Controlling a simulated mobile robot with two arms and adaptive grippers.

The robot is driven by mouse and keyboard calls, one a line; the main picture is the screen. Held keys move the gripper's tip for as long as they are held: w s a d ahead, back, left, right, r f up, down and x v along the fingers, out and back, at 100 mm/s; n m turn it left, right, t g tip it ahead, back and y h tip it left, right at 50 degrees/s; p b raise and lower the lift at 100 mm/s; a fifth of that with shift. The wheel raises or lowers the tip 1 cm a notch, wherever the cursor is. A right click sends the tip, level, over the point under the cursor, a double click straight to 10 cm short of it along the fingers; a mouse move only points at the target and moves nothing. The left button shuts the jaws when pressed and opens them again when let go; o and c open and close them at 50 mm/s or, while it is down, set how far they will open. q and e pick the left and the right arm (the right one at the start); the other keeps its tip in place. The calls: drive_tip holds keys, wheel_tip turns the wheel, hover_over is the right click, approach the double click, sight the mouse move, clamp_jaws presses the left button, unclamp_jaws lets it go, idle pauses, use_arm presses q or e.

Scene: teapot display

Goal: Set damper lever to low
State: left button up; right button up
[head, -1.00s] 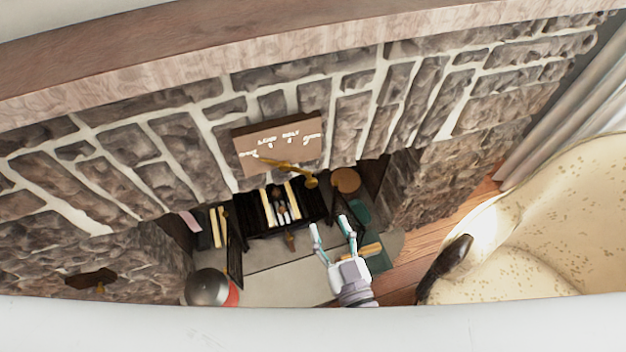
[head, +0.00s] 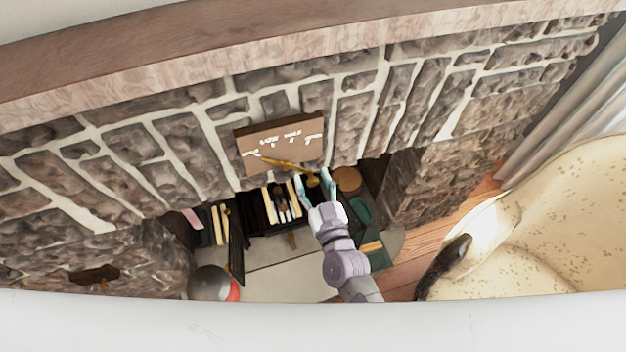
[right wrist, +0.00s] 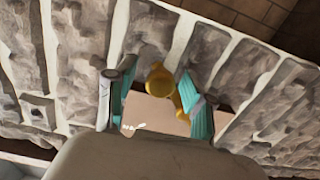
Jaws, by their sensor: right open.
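The damper lever (head: 285,163) is a brass-coloured bar on a brown plate (head: 262,137) with white markings, fixed to the stone wall. Its right end carries a rounded knob (head: 312,180). My right gripper (head: 316,176) is open, with its teal fingertips up at the knob end of the lever. In the right wrist view the yellow knob (right wrist: 155,77) shows between the two open fingers (right wrist: 158,95), nearer the right finger; contact cannot be told. The plate is partly hidden there behind my gripper's body. My left gripper is not in view.
Below the plate is a dark fireplace opening with a black grate (head: 240,245) and pale logs. A grey and red round object (head: 212,284) stands at the lower left. A cream armchair (head: 540,220) is at the right. Stone wall surrounds the plate.

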clamp_jaws()
drive_tip(key=shift+a+f, duration=0.1)
idle(0.3)
drive_tip(key=shift+s+a+f+m+b, duration=0.2)
drive_tip(key=shift+a+m, duration=0.3)
drive_tip(key=shift+m, duration=0.5)
drive_tip(key=shift+s+a+f+m+b, duration=0.2)
drive_tip(key=shift+a+f+m, duration=0.25)
drive_tip(key=shift+m, duration=0.55)
drive_tip(key=shift+s+a+f+m+b, duration=0.1)
drive_tip(key=shift+a+f+m+b, duration=0.1)
drive_tip(key=shift+a+m, duration=0.6)
drive_tip(key=shift+d, duration=0.25)
drive_tip(key=shift+r, duration=0.1)
unclamp_jaws()
